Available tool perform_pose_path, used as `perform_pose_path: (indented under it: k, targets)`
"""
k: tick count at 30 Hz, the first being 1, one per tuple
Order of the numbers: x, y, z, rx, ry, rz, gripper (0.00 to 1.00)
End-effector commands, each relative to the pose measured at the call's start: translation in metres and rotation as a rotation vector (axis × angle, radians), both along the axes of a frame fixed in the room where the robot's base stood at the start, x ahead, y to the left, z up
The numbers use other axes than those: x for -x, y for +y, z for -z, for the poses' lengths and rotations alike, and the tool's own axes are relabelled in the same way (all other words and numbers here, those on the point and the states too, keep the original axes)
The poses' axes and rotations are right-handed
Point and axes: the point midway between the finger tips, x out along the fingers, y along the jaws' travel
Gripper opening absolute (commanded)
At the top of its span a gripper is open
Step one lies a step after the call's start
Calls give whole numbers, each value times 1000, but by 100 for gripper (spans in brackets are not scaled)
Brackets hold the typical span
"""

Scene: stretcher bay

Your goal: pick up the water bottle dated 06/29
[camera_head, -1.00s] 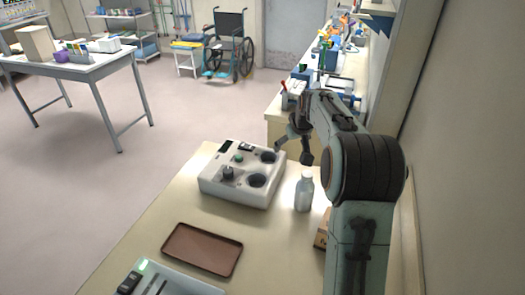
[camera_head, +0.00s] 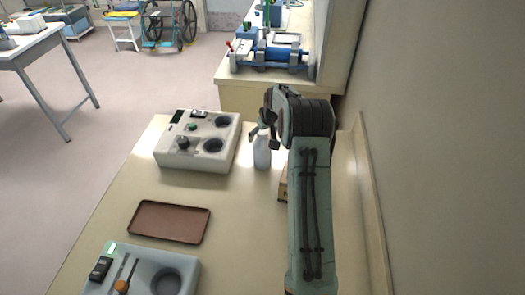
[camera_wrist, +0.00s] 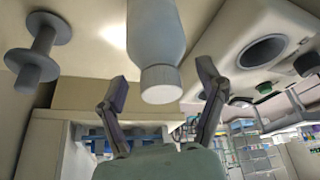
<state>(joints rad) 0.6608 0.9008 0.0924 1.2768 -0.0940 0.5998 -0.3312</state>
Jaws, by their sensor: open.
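A translucent grey-blue water bottle (camera_head: 262,154) with a white cap stands upright on the near table, right of a white device. No date can be read on it. My gripper (camera_head: 262,132) is at the bottle's top, and the arm partly covers this area in the head view. In the wrist view the bottle (camera_wrist: 156,35) and its cap (camera_wrist: 160,84) lie between the two spread fingers of my gripper (camera_wrist: 161,78). The fingers are open, with a gap on both sides of the cap.
The white device (camera_head: 198,142) with round wells stands close left of the bottle. A cardboard box (camera_head: 283,185) sits by my arm. A brown tray (camera_head: 169,222) and a second device (camera_head: 142,272) are nearer. A wall bounds the right side. Bare tabletop lies between tray and bottle.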

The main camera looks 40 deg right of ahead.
Motion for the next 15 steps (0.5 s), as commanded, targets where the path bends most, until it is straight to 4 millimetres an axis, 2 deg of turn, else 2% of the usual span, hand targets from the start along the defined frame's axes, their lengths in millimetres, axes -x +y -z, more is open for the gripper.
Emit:
perform_pose_path:
  k: [1, 6, 7, 15]
  targets:
    - [0, 0, 0, 0, 0, 0, 61]
    - [0, 0, 0, 0, 0, 0, 8]
    - [0, 0, 0, 0, 1, 0, 0]
    - [1, 0, 0, 0, 2, 0, 0]
